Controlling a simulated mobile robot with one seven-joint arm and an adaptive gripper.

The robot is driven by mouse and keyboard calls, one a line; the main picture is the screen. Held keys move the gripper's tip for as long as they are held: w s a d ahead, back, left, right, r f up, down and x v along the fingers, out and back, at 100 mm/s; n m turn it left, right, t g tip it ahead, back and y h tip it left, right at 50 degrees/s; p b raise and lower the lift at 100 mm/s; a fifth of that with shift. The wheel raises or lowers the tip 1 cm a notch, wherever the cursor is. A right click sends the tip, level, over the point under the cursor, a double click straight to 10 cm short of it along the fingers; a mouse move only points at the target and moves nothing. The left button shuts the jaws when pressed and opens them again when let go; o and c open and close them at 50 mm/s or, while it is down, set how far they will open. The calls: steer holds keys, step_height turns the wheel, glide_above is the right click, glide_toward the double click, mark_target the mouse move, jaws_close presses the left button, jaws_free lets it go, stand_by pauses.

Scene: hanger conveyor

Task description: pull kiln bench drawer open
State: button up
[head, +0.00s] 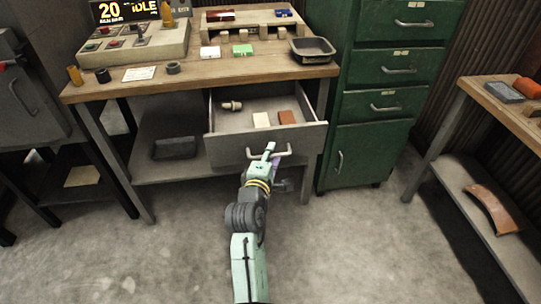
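The kiln bench (130,84) has a wooden top and stands at the back left. Its grey drawer (235,144) is pulled well out under the right part of the bench top. Inside the drawer lie a pale block, a reddish block (287,117) and a small light spool-shaped piece (232,105). The drawer's pale bar handle (283,154) is on its front.
A green metal cabinet (383,104) stands close to the right of the bench. A dark tray (175,148) sits on the lower shelf. Another wooden bench (502,108) is at the far right. The concrete floor in front is clear.

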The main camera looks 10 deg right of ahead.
steer(key=v, duration=0.7)
steer(key=shift+s, duration=0.25)
steer(key=shift+a+r, duration=0.1)
